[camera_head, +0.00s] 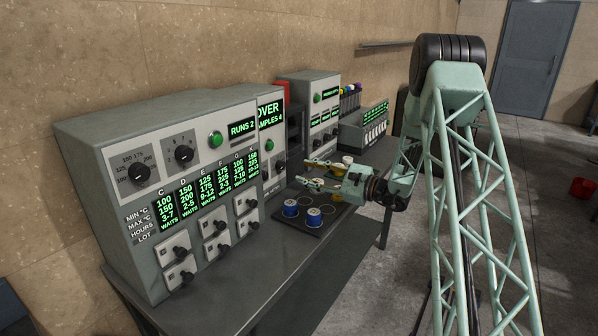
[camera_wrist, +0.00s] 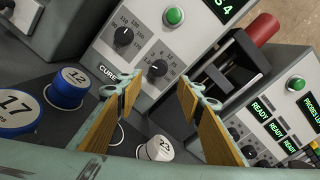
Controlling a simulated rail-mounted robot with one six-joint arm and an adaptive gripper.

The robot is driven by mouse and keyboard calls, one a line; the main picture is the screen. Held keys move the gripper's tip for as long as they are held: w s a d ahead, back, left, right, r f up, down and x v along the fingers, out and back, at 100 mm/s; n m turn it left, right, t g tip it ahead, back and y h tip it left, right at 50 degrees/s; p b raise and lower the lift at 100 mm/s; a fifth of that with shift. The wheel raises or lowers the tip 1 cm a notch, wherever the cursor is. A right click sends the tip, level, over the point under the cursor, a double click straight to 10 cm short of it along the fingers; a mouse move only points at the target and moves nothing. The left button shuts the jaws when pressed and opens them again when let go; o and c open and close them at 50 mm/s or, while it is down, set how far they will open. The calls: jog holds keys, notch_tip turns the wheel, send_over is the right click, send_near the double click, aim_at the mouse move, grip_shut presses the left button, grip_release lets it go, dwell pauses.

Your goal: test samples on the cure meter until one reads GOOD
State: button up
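The cure meter (camera_head: 272,150) stands against the wall, its screen partly cut by the machine beside it, showing "OVER" and "SAMPLES 4". Its front (camera_wrist: 135,52) with two dials and green button (camera_wrist: 174,17) fills the upper wrist view. My gripper (camera_head: 308,174) (camera_wrist: 158,95) is open and empty before it, above the bench. Blue sample 12 (camera_wrist: 68,91) and blue sample 17 (camera_wrist: 22,112) sit left of the fingers; blue samples (camera_head: 290,208) (camera_head: 314,217) also show on the dark tray (camera_head: 318,233). A white sample, apparently 23 (camera_wrist: 158,149), sits below and between the fingers.
A large panel machine (camera_head: 160,160) at left shows "RUNS 2" and several "WAITS" columns. A dark slot unit with a red cylinder (camera_wrist: 258,28) stands right of the meter. Another unit (camera_wrist: 285,115) shows several "READY" screens. The bench front (camera_head: 225,285) is clear.

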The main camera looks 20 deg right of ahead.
jog(key=shift+v, duration=1.3)
jog(key=shift+r, duration=0.1)
jog(key=c, duration=0.7)
jog(key=shift+s+a+r+p, duration=0.15)
jog(key=shift+s+r+p, duration=0.15)
jog(key=shift+p, duration=0.2)
grip_shut()
jog(key=s+a+r+m+t+p, duration=0.1)
jog(key=s+a+r+m+p, duration=0.2)
jog(key=s+r+m+p, duration=0.2)
jog(key=shift+s+r+m+h+p, duration=0.15)
jog(key=shift+r+m+h+p, duration=0.15)
jog(key=shift+r+m+p, duration=1.3)
jog(key=shift+r+n+p, duration=0.35)
jog(key=shift+r+n, duration=0.05)
